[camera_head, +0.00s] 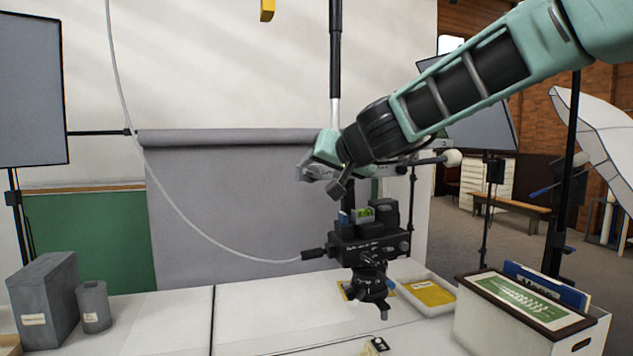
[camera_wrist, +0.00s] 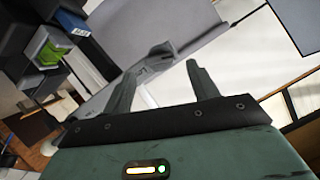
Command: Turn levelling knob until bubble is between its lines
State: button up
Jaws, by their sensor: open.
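A black tripod head (camera_head: 370,252) stands over the white table, with a bright green level vial (camera_head: 362,214) on top. The vial also shows at the upper left of the wrist view (camera_wrist: 47,46). The bubble and its lines are too small to make out. Small knobs (camera_head: 384,312) sit low on the head; I cannot tell which one is the levelling knob. My gripper (camera_head: 320,178) is open and empty, above and to the left of the vial, apart from the head. Its two fingers show spread in the wrist view (camera_wrist: 162,72).
A grey cable (camera_head: 190,215) runs down to the head's left side. A shallow tray (camera_head: 432,294) with a yellow card and a white box (camera_head: 530,315) stand to the right. A grey box (camera_head: 45,298) and grey canister (camera_head: 94,306) stand far left. The table's middle-left is clear.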

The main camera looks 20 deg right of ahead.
aim_at(317, 171)
jog(key=shift+b+x, duration=0.3)
jog(key=shift+x, duration=1.75)
jog(key=shift+c, duration=0.3)
jog(key=c, duration=0.9)
jog(key=shift+c, duration=0.2)
